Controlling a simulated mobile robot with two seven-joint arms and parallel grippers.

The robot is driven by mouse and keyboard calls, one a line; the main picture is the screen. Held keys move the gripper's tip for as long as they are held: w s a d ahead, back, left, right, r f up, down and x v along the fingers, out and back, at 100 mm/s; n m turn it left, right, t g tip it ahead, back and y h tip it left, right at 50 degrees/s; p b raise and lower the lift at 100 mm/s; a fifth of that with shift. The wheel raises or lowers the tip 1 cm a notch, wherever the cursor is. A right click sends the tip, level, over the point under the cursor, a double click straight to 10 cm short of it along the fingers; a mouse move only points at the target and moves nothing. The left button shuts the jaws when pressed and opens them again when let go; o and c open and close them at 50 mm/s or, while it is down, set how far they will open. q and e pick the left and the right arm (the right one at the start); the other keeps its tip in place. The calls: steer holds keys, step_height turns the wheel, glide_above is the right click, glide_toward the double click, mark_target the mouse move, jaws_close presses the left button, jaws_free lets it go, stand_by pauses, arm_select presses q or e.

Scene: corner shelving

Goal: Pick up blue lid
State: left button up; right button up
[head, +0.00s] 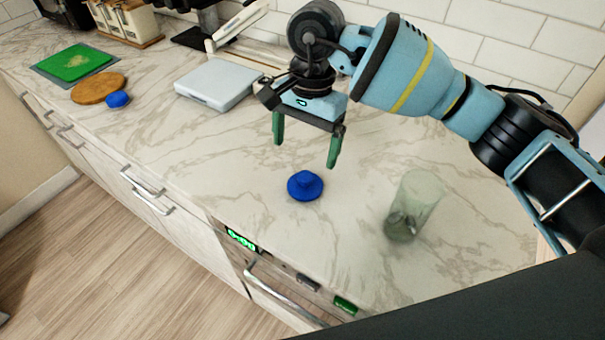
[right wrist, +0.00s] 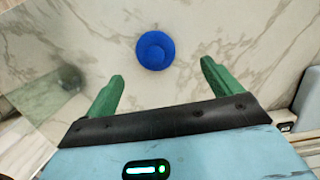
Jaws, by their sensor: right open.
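A round blue lid (head: 305,186) with a raised knob lies on the marble counter, near its front edge. It also shows in the right wrist view (right wrist: 155,50), ahead of the fingers and between their lines. My right gripper (head: 306,152) is open and empty, its green fingers pointing down above the counter, a little behind the lid in the head view. The fingers show at the sides of the right wrist view (right wrist: 160,85), apart from the lid. A second blue object (head: 118,99), small and round, lies farther left by the wooden board. My left gripper is not in view.
A clear glass (head: 415,205) stands right of the lid. A white scale-like box (head: 218,84) lies at the back. A round wooden board (head: 99,88) and a green board (head: 74,63) lie at far left.

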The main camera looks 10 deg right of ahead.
mark_target(305, 175)
steer(key=shift+s+f, duration=0.15)
steer(key=shift+f, duration=0.05)
steer(key=shift+s+f, duration=0.1)
steer(key=shift+f, duration=0.25)
steer(key=shift+a+f, duration=0.1)
steer(key=shift+f, duration=0.85)
steer(key=f, duration=0.2)
steer(key=s+f+p, duration=0.1)
steer(key=f, duration=0.1)
steer(key=shift+f, duration=0.35)
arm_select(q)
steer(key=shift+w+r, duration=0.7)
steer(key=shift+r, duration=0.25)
